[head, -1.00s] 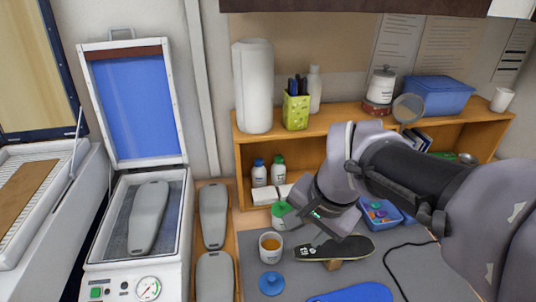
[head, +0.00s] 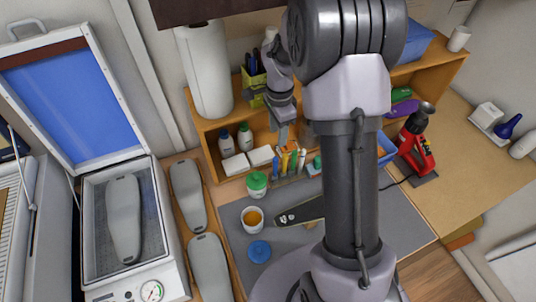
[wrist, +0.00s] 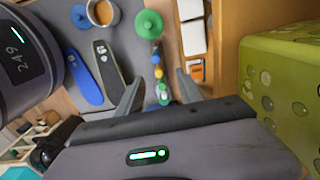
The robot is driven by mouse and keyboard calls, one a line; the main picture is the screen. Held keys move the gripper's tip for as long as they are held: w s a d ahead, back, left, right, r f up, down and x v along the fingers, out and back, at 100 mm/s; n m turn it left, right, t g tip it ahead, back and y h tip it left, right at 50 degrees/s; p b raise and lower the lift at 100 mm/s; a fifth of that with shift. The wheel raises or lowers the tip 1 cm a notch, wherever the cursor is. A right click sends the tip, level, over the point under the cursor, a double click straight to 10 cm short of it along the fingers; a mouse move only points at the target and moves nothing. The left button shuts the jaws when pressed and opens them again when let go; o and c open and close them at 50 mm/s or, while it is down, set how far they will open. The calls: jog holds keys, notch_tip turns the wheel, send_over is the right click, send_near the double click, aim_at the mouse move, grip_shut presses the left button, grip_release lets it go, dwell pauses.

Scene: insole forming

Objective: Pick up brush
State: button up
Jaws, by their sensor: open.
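My gripper (head: 282,135) is open and empty, pointing down in front of the wooden shelf. In the wrist view its two fingers (wrist: 158,92) stand apart, with a row of small coloured-handled tools (wrist: 157,68) showing between and beyond them. The same upright tools (head: 291,160) stand below the gripper in the head view, in orange, blue, yellow and green. No brush can be told for certain; one may be among these tools, but they are too small to tell. I see no contact between the fingers and the tools.
A green-lidded jar (head: 256,184), a cup of amber liquid (head: 252,218) and a blue lid (head: 259,251) are on the grey mat (head: 395,215). A dark insole (head: 300,211) lies partly behind my arm. The green pen holder (wrist: 285,85) is close right of the gripper.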

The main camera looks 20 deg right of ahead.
aim_at(275, 165)
jog(key=f, duration=1.6)
jog(key=shift+s+a+f, duration=0.15)
jog(key=shift+s+a, duration=0.2)
jog(key=shift+a, duration=0.05)
jog(key=shift+s, duration=0.1)
jog(key=shift+c, duration=0.4)
grip_shut()
